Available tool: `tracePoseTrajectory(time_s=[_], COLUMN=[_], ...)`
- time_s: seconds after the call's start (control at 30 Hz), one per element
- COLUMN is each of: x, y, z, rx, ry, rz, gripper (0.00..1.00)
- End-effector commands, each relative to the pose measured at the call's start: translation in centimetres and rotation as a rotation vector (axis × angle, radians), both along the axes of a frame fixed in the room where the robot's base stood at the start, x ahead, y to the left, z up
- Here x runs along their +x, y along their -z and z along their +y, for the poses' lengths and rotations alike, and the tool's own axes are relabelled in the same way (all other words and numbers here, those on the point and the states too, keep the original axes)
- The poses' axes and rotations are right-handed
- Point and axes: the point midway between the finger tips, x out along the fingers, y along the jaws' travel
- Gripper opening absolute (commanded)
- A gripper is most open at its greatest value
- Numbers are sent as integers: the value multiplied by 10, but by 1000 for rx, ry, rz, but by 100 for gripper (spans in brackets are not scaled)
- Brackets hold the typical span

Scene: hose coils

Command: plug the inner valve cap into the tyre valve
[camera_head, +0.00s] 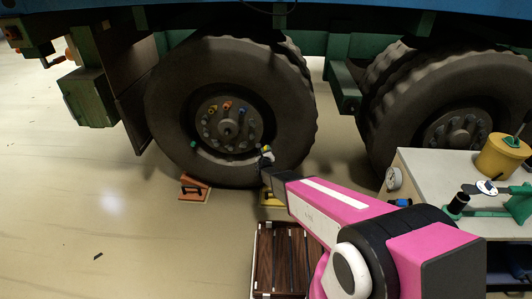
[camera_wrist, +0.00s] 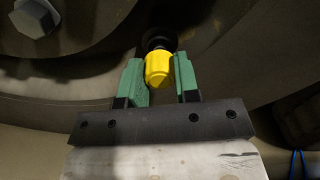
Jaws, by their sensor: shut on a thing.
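My gripper (camera_wrist: 161,82) has its two green fingers on either side of a yellow valve cap (camera_wrist: 158,69) and is shut on it. Just beyond the cap a dark round piece (camera_wrist: 156,38) shows, in line with it. It looks like the tyre valve, but I cannot tell whether it touches the cap or how far the cap is on. In the head view the yellow cap (camera_head: 266,148) is small at my gripper (camera_head: 265,156), by the lower right of the left wheel's rim. The valve is not clear there.
The left tyre (camera_head: 170,105) and right tyre (camera_head: 385,120) stand under the truck. A wheel bolt (camera_wrist: 35,17) is at the wrist view's upper left. A workbench (camera_head: 430,172) with a yellow pot (camera_head: 500,157) stands right. A brown chock (camera_head: 195,188) and brown case (camera_head: 280,262) are on the floor.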

Motion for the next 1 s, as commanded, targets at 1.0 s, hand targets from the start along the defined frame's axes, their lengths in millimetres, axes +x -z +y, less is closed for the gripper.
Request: tracePoseTrajectory(time_s=[1.0], x=[16], y=[0], z=[-1], rx=[0], ry=[0], rz=[0], gripper=[1])
